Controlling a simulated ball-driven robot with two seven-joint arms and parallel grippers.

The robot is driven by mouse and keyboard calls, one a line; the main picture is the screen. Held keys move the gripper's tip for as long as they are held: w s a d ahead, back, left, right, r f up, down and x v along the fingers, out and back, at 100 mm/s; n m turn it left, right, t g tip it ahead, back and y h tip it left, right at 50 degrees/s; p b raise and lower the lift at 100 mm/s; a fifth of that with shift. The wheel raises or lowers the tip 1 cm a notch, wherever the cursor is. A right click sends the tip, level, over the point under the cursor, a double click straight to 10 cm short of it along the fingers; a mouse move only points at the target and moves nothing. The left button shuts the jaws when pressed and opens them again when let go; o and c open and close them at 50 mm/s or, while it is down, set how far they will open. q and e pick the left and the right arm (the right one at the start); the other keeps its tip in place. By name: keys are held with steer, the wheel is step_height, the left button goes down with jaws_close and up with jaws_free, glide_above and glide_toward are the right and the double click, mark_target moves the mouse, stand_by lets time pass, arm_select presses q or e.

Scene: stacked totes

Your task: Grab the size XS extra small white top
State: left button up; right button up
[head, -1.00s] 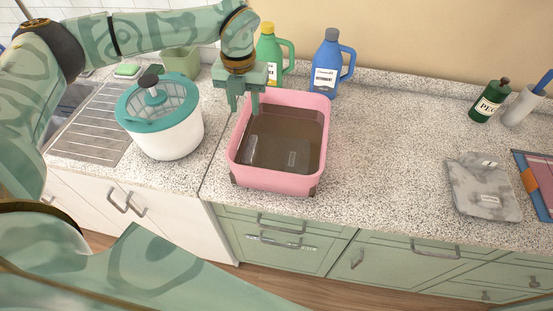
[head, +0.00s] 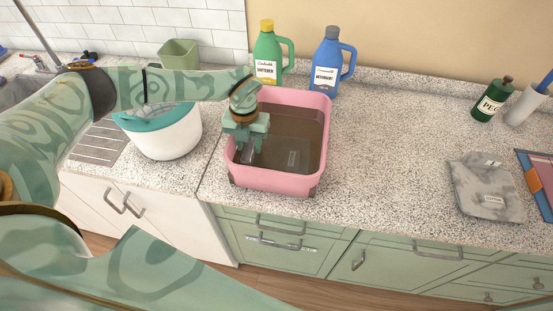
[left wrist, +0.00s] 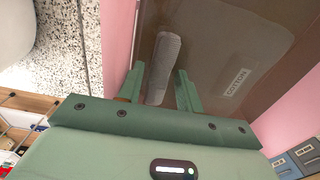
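A pink tote (head: 275,180) stands on the counter with a dark brown, flat content inside. I see no clearly white top and no readable XS mark. In the left wrist view a label reading COTTON (left wrist: 237,82) lies on the brown surface. A grey, rounded, elongated piece (left wrist: 165,55) lies in the tote beside it. My left gripper (head: 246,154) is low inside the tote's left part, pointing down. In the left wrist view its fingers (left wrist: 160,70) are apart, one on each side of the grey piece. Contact cannot be told. My right gripper is not in view.
A white bowl with a teal lid (head: 170,138) stands left of the tote. Green (head: 267,55) and blue (head: 326,65) bottles stand behind it. A grey folded garment with a label (head: 487,188) lies at the right. The counter between is clear.

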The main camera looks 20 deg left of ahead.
arm_select(q)
steer(key=shift+w+a+f, duration=0.1)
steer(key=shift+w+a, duration=0.05)
steer(key=shift+w, duration=0.1)
steer(key=shift+s+r, duration=0.35)
steer(key=shift+s, duration=0.05)
jaws_close()
steer(key=shift+w, duration=0.1)
